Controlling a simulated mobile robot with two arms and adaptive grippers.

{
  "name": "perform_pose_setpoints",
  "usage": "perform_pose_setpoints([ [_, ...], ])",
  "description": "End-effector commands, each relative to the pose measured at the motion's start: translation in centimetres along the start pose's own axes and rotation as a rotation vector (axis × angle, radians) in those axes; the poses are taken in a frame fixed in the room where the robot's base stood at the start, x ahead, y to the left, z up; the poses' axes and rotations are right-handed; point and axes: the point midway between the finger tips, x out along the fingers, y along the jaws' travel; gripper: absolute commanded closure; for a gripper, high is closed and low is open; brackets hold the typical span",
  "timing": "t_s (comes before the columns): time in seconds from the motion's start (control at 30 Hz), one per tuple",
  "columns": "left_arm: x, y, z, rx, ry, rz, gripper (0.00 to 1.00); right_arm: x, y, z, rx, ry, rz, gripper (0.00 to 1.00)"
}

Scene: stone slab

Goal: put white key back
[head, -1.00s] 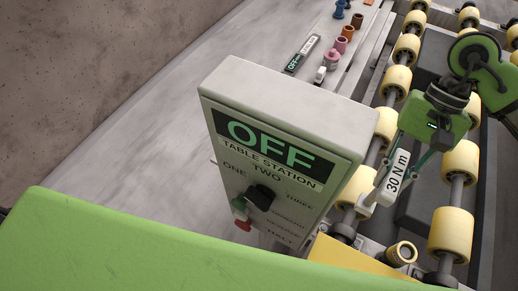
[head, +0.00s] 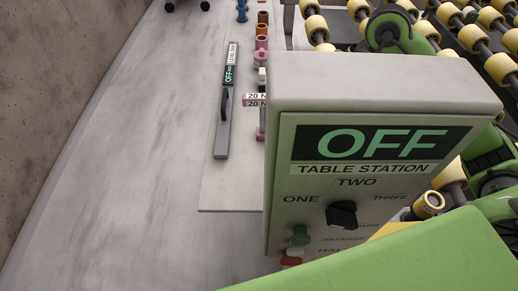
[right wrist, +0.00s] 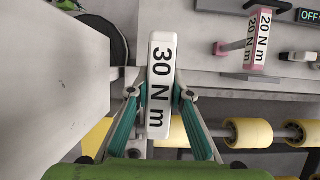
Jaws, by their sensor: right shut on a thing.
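The white key is a white block marked 30 N m (right wrist: 160,82). In the right wrist view my right gripper (right wrist: 157,102) is shut on it, with one teal finger on each side. In the head view the key and the right gripper are hidden behind the control box. A white fitting (head: 262,76) shows at the box's upper left edge, in line with a pink fitting (head: 260,57) and an orange one (head: 261,42). My left gripper is not in view.
The grey control box marked OFF, TABLE STATION (head: 385,90) stands large in front; its side (right wrist: 55,75) is close left of the key in the wrist view. A pink key marked 20 N m (right wrist: 262,38) sits nearby. Yellow rollers (right wrist: 250,133) lie below. The slab's left side is clear.

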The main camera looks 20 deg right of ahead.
Motion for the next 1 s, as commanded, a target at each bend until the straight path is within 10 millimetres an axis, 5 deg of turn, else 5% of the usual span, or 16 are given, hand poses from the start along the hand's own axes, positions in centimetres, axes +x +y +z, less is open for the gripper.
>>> perform_pose_setpoints([
  [0.2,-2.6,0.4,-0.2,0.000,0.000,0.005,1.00,3.7,-2.2,4.2,-0.005,-0.006,0.006,1.00],
  [0.43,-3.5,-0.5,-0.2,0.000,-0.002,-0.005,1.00,8.6,-3.6,4.8,-0.002,-0.002,0.004,1.00],
  [1.0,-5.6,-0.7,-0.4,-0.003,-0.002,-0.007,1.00,13.8,-4.4,4.1,-0.004,-0.002,0.001,1.00],
])
